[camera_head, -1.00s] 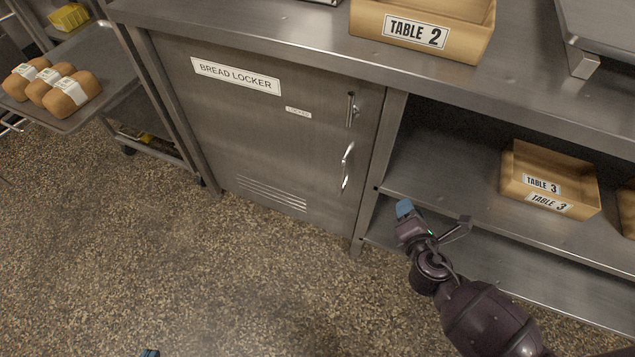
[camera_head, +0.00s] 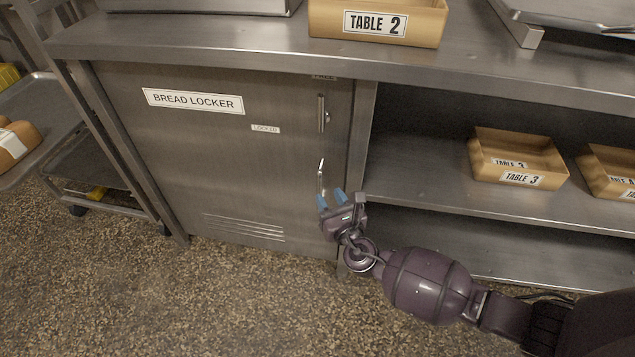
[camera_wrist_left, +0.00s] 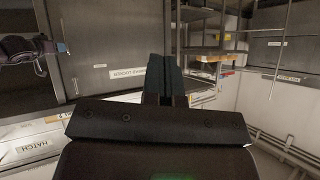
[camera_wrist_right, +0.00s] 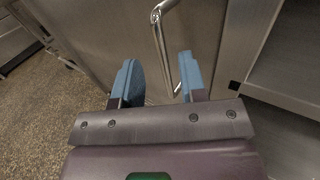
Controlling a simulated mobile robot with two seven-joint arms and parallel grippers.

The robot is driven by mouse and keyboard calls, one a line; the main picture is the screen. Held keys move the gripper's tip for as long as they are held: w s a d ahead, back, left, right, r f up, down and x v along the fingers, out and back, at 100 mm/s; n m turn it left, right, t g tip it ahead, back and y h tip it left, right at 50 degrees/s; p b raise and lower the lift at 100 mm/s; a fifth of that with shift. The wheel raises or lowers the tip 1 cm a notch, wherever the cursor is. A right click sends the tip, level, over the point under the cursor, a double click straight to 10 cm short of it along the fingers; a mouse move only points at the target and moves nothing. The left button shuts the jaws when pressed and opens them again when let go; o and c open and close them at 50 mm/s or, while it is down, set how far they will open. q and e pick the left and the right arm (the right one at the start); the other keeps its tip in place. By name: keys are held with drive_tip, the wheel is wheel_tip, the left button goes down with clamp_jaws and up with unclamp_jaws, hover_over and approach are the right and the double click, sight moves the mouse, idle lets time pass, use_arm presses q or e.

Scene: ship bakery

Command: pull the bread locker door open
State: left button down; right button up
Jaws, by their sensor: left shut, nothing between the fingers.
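The bread locker door (camera_head: 215,165) is a flat steel panel, shut flush in the counter. It has a "BREAD LOCKER" label, a small latch (camera_head: 323,114) near the top right and a bar handle (camera_head: 321,172) below it. My right gripper (camera_head: 331,197) is open at the handle's lower part. In the right wrist view the handle (camera_wrist_right: 163,50) runs down between the two blue fingers, nearer the right finger; I cannot tell whether they touch. My left gripper (camera_wrist_left: 167,75) is shut and empty; it is outside the head view. The locker door shows in the left wrist view (camera_wrist_left: 130,62).
Open shelves (camera_head: 415,185) right of the door hold a "TABLE 3" crate (camera_head: 515,158) and another crate (camera_head: 612,170). A "TABLE 2" crate (camera_head: 378,22) stands on the counter. A trolley (camera_head: 75,150) stands at left. The floor before the door is clear.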

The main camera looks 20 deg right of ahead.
sight(321, 183)
drive_tip(key=w+b, duration=0.1)
drive_tip(key=w, duration=0.4)
drive_tip(key=shift+w+f, duration=0.15)
drive_tip(key=shift+w, duration=0.65)
clamp_jaws()
